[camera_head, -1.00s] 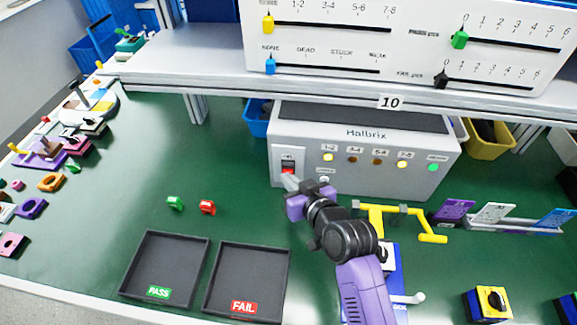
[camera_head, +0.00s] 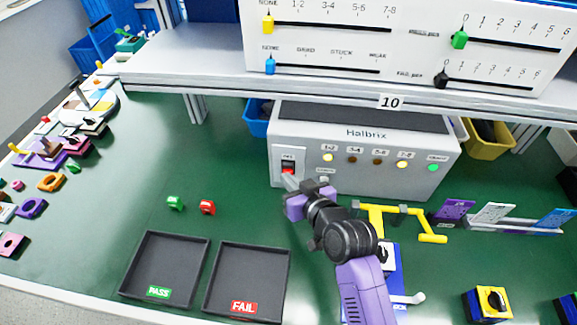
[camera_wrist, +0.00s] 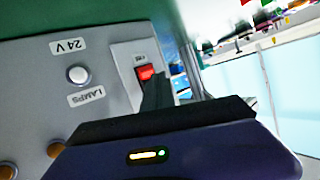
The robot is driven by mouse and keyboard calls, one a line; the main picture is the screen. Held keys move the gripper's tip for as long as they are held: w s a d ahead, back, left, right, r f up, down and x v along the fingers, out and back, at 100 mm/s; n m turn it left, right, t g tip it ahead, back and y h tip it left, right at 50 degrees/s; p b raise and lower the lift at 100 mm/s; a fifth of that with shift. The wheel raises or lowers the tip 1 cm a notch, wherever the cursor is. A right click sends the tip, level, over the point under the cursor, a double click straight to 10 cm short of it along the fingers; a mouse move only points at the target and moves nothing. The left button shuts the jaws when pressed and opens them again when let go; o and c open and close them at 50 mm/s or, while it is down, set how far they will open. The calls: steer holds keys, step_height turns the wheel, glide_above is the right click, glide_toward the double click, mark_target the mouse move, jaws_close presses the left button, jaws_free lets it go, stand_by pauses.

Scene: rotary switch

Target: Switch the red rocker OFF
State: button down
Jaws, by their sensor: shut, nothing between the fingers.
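The red rocker (camera_head: 288,169) sits in a pale plate at the left of the grey Halbrix box's front. It also shows in the wrist view (camera_wrist: 146,72), with its lower part hidden by my fingers. My gripper (camera_head: 290,182) is shut and empty, its fingertips at the lower edge of the rocker. In the wrist view my fingertips (camera_wrist: 155,84) overlap the rocker's lower edge; I cannot tell whether they touch it. The box (camera_head: 365,165) has several lamps on its front, with yellow ones and a green one lit.
A shelf (camera_head: 200,70) with slider panels runs above the box. Two dark trays (camera_head: 165,262) marked PASS and FAIL lie at front left. Small green (camera_head: 175,203) and red (camera_head: 207,207) pieces lie behind them. A yellow frame (camera_head: 405,220) stands right of my arm.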

steer(key=shift+w, duration=0.1)
stand_by(0.3)
steer(key=shift+w+r, duration=0.1)
steer(key=shift+w, duration=0.2)
steer(key=shift+w+b, duration=0.3)
steer(key=shift+w, duration=0.05)
stand_by(0.6)
steer(key=shift+s, duration=0.15)
steer(key=shift+s+p, duration=0.3)
steer(key=shift+s, duration=0.35)
steer(key=s, duration=0.1)
steer(key=s+p, duration=0.1)
steer(key=s, duration=0.1)
steer(key=s+f, duration=0.1)
steer(key=s, duration=0.1)
steer(key=shift+p, duration=0.35)
steer(key=shift+w+r, duration=0.1)
steer(key=shift+r, duration=0.05)
stand_by(0.4)
